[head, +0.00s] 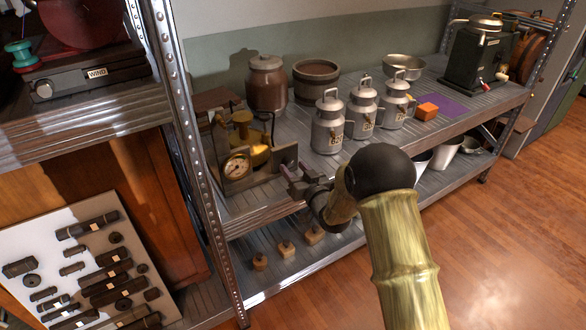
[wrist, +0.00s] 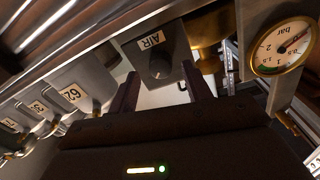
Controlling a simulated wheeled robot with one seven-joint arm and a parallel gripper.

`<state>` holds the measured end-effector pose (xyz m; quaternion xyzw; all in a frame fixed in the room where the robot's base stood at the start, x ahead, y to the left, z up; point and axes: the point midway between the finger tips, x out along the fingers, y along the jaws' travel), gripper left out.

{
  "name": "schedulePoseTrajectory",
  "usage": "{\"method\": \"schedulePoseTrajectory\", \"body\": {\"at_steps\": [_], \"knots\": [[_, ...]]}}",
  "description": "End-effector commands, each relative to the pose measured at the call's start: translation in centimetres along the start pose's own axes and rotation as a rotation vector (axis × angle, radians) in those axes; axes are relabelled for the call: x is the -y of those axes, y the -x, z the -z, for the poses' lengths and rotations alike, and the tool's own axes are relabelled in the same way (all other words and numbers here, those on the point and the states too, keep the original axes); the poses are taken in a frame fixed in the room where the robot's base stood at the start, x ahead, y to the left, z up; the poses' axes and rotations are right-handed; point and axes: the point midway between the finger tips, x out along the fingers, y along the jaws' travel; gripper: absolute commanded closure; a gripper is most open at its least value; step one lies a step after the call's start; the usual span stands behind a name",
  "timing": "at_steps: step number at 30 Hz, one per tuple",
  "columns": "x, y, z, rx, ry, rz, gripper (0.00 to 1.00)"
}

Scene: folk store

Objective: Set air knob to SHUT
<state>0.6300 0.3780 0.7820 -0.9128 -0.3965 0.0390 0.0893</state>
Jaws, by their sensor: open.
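The air knob (wrist: 158,68) is a small dark round knob on a grey block, beside a white AIR label (wrist: 151,39) in the wrist view. No SHUT mark is readable, and I cannot tell the knob's setting. My gripper (wrist: 160,84) is open, its two dark fingers reaching toward the block with the knob showing between them. Contact cannot be made out. In the head view my gripper (head: 302,180) is at the shelf's front edge, right of the brass device (head: 243,130); the knob cannot be made out there.
A pressure gauge (head: 237,167) sits left of my gripper; it also shows in the wrist view (wrist: 281,46). Several numbered metal cans (head: 329,127) stand close on the right. The metal shelf post (head: 190,140) rises at left. Wooden blocks (head: 286,249) are on the lower shelf. The floor is clear.

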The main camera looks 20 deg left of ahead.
Motion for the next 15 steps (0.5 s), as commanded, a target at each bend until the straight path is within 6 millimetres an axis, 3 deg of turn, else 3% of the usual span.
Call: {"method": "schedulePoseTrajectory", "body": {"at_steps": [4, 13, 15], "knots": [[0.11, -1.08, -0.08, 0.001, -0.001, 0.002, 0.51], [0.10, -1.24, -0.02, 0.001, -0.001, 0.001, 0.51], [0.10, -1.24, -0.02, 0.001, -0.001, 0.001, 0.65]]}}
